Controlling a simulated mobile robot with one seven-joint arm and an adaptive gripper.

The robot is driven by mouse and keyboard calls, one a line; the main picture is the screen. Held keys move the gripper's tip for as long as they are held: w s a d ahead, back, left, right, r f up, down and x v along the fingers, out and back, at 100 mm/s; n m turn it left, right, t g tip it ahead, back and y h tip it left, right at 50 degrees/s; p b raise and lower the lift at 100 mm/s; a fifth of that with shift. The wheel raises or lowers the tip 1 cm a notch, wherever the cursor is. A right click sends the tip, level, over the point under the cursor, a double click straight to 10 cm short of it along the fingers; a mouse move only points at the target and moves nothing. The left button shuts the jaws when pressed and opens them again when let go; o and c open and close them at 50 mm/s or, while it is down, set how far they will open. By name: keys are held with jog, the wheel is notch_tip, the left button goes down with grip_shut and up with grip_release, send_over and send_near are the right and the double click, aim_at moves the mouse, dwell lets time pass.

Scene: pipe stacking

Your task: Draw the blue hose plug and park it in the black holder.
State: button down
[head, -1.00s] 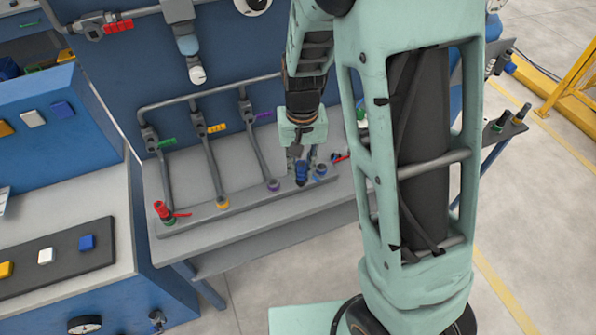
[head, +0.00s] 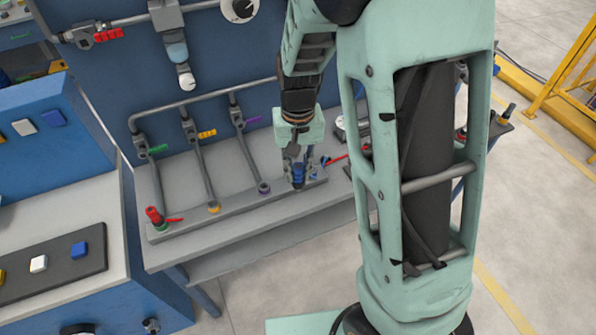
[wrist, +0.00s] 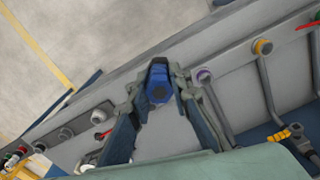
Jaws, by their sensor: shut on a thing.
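My gripper (head: 298,167) is pointed down over the front edge of the grey bench, shut on the blue hose plug (head: 298,181). The plug is right of the purple-ringed pipe end (head: 264,187) in the head view. Whether the plug is seated or clear of its port, I cannot tell. A dark rack (head: 501,123) with fittings shows at the bench's right end, partly behind my arm; I cannot tell if it is the black holder.
A red lever (head: 335,160) lies close right of my gripper. A blue console (head: 60,285) stands left. My arm hides much of the bench's right side.

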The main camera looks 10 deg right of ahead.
jog(key=shift+r, duration=3.6)
jog(key=shift+d, duration=0.1)
